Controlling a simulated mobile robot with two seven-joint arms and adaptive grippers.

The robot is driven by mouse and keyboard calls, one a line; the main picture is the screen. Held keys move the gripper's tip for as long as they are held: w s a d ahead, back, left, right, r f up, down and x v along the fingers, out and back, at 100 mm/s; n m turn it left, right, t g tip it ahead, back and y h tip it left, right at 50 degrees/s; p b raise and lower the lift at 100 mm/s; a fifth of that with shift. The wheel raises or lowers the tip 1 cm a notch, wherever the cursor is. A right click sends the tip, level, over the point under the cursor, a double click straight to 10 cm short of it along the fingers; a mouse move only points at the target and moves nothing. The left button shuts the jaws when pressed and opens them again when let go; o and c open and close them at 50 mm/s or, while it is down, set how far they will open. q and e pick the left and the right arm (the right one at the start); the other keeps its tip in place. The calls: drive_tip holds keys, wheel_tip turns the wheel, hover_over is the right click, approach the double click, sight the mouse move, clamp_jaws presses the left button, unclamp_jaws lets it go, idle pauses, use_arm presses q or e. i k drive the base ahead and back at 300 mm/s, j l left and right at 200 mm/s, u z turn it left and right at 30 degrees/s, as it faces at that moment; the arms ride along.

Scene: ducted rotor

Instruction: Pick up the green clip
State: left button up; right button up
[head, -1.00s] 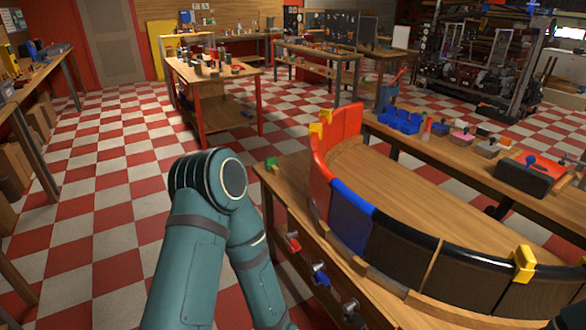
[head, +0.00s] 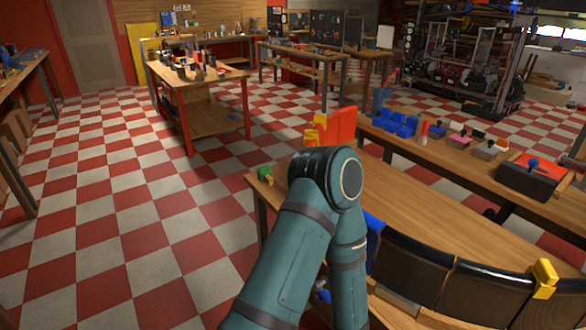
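A small green clip (head: 265,173) sits at the far left corner of the near wooden table in the head view, with a small yellow-brown piece beside it. My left arm rises from the bottom of the view, and its elbow stands just right of the clip, apart from it in the picture. The arm bends back down, so my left gripper is out of view. My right gripper is not in view either.
The near table (head: 437,224) carries a curved segmented wall (head: 443,269) with a yellow clip (head: 541,278) at right. Blue bins (head: 397,124) stand on the bench behind. Checkered floor left of the table is clear.

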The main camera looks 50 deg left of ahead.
sight(265, 170)
drive_tip(key=j+z, duration=0.35)
drive_tip(key=j, duration=0.6)
drive_tip(key=k+j+z, duration=0.1)
drive_tip(key=j+z, duration=0.2)
drive_tip(key=j, duration=1.2)
drive_tip(key=k+j, duration=0.15)
drive_tip(key=j, duration=0.35)
drive_tip(key=j+z, duration=0.1)
drive_tip(key=j, duration=0.35)
drive_tip(key=k+j, duration=0.1)
drive_tip(key=j, duration=0.4)
